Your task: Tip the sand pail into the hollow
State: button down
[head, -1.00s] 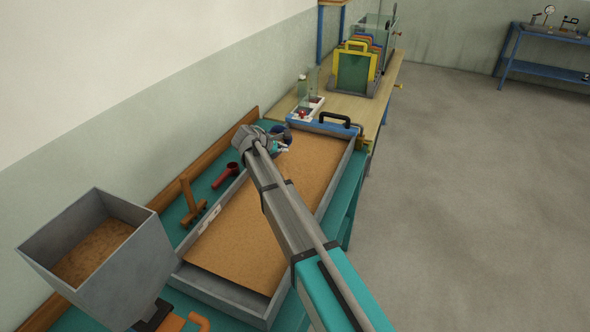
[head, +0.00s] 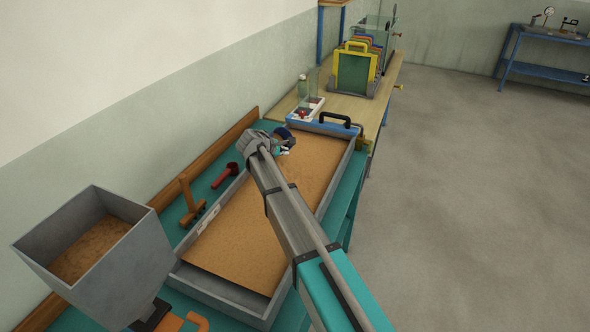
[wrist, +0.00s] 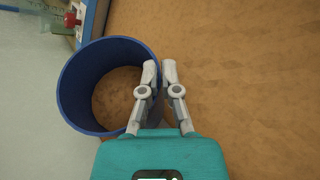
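The sand pail (wrist: 74,93) is blue and round, and sand (wrist: 118,97) shows inside it in the wrist view. My gripper (wrist: 159,65) is shut on its right wall, one finger inside the rim and one outside. In the head view a bit of the blue pail (head: 283,133) shows beside my gripper (head: 285,149), over the far end of the long grey tray; my wrist hides the rest. The tray's sand bed (head: 240,237) looks flat where it shows; I cannot make out a hollow.
A grey hopper (head: 120,262) with sand stands at the near left. A wooden rake (head: 190,203) and a red scoop (head: 224,175) lie between tray and wall. A blue bar with a black handle (head: 336,120) crosses the tray's far end. A wooden bench (head: 382,97) stands beyond.

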jog(key=shift+f+m+t+y+b, duration=0.4)
jog(key=shift+f+y+b, duration=0.1)
jog(key=shift+f+b, duration=0.2)
dwell(0.3)
jog(key=shift+r+m+t+y, duration=0.1)
jog(key=shift+m+t+y, duration=0.3)
jog(key=shift+m, duration=0.1)
dwell(0.6)
jog(key=shift+s+d+f+m+t+y+b, duration=0.1)
jog(key=shift+f+m+t+y+b, duration=0.35)
jog(key=shift+f+b, duration=0.5)
jog(key=shift+s+d+f+m+t+y+b, duration=0.35)
jog(key=shift+d+f+m+b, duration=0.15)
jog(key=shift+b, duration=0.65)
dwell(3.8)
